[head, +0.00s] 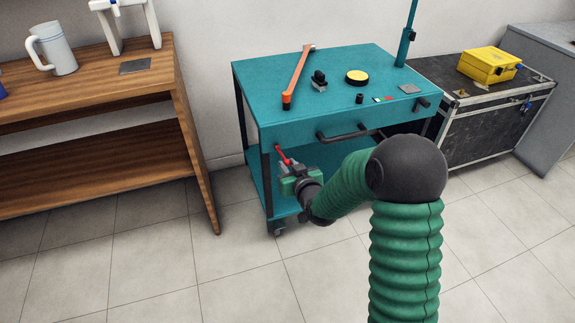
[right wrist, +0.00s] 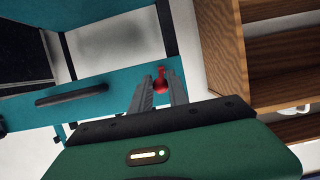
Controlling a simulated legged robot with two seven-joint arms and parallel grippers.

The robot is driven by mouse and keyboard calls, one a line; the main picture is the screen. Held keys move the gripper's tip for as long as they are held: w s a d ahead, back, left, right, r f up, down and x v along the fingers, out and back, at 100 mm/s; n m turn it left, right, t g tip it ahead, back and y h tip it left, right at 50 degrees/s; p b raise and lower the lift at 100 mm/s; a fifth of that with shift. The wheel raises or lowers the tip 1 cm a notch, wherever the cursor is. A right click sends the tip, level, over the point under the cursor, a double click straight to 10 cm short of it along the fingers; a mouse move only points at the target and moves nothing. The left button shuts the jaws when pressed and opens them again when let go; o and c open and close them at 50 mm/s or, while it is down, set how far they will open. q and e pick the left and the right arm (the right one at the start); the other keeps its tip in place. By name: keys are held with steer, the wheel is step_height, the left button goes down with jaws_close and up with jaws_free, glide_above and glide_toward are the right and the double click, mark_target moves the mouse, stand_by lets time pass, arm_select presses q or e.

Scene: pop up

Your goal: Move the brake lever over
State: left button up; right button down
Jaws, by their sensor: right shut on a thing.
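The teal cart (head: 290,85) stands against the wall. A red lever (head: 282,154), which looks like the brake lever, sits low by the cart's front left post and slants up to the left. My right gripper (head: 287,166) is shut on it. In the right wrist view the red lever (right wrist: 161,76) shows at the tips of the two grey fingers, which hide part of it. My left gripper is not in view.
A wooden shelf (head: 110,95) stands left. A black case (head: 475,115) stands right. The floor in front is clear.

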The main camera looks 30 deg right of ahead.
mark_target(285, 159)
steer(key=shift+w+r, duration=0.1)
steer(key=shift+w, duration=0.05)
steer(key=shift+w+d+r+p, duration=0.1)
steer(key=shift+w+r+p, duration=0.05)
steer(key=shift+r+p, duration=0.25)
steer(key=shift+w+d+r+p, duration=0.1)
steer(key=shift+w+r+p, duration=0.05)
steer(key=shift+r+p, duration=0.25)
steer(key=shift+w+r+p, duration=0.25)
steer(key=shift+r+p, duration=0.15)
steer(key=shift+r, duration=0.25)
steer(key=shift+w+d+r+p, duration=0.1)
steer(key=shift+w+r+p, duration=0.2)
steer(key=shift+r+p, duration=0.2)
steer(key=shift+w+d+r+p, duration=0.1)
steer(key=shift+w+r+p, duration=0.45)
steer(key=shift+r, duration=0.25)
